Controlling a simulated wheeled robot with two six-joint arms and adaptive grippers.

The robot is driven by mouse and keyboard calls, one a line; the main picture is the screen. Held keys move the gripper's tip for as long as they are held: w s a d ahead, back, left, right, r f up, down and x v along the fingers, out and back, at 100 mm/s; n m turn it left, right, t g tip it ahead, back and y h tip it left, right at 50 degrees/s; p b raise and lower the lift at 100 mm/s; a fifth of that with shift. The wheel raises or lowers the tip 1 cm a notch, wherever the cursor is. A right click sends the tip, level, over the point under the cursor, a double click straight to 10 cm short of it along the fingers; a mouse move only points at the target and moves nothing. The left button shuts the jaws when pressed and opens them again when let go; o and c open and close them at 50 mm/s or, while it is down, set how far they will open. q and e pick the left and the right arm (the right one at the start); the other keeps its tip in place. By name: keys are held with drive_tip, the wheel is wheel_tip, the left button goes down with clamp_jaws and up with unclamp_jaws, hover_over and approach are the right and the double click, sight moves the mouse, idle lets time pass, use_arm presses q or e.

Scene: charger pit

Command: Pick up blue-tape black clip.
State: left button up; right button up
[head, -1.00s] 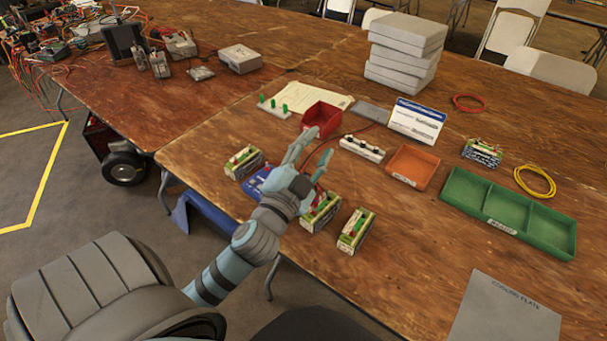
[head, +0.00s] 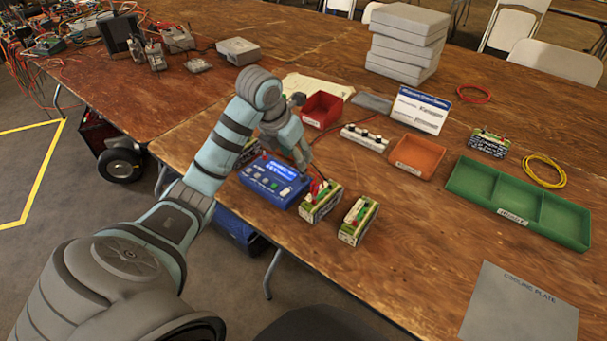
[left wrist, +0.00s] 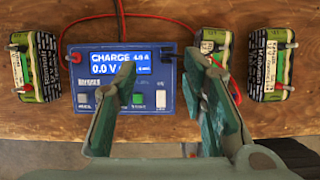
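I cannot make out a clip with blue tape. In the left wrist view a black lead (left wrist: 172,54) runs along the charger's upper right edge towards my right finger, which hides what is behind it. A red clip (left wrist: 75,57) sits at the charger's upper left edge. The blue charger (head: 270,182) shows also in the left wrist view (left wrist: 125,90), its display reading CHARGE and 0.0 V. My left gripper (head: 302,157) is above the charger's right side, by the middle battery; in the left wrist view (left wrist: 157,85) its fingers are wide apart and hold nothing visible. My right gripper is out of view.
A middle battery (head: 320,204) and a right battery (head: 358,222) stand beside the charger. A left battery (left wrist: 36,67) shows in the left wrist view.

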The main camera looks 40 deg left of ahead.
use_arm(q)
drive_tip(key=x, duration=0.1)
drive_tip(key=b+x, duration=0.1)
drive_tip(key=x, duration=0.3)
drive_tip(key=shift+w+d+f, duration=0.15)
drive_tip(key=shift+w+d, duration=0.15)
drive_tip(key=shift+d, duration=0.1)
clamp_jaws()
wheel_tip(320, 180, up, 9)
drive_tip(key=p, duration=0.3)
drive_tip(key=shift+f, duration=0.2)
wheel_tip(320, 180, up, 12)
drive_tip(key=p, duration=1.1)
drive_tip(key=shift+f, duration=0.2)
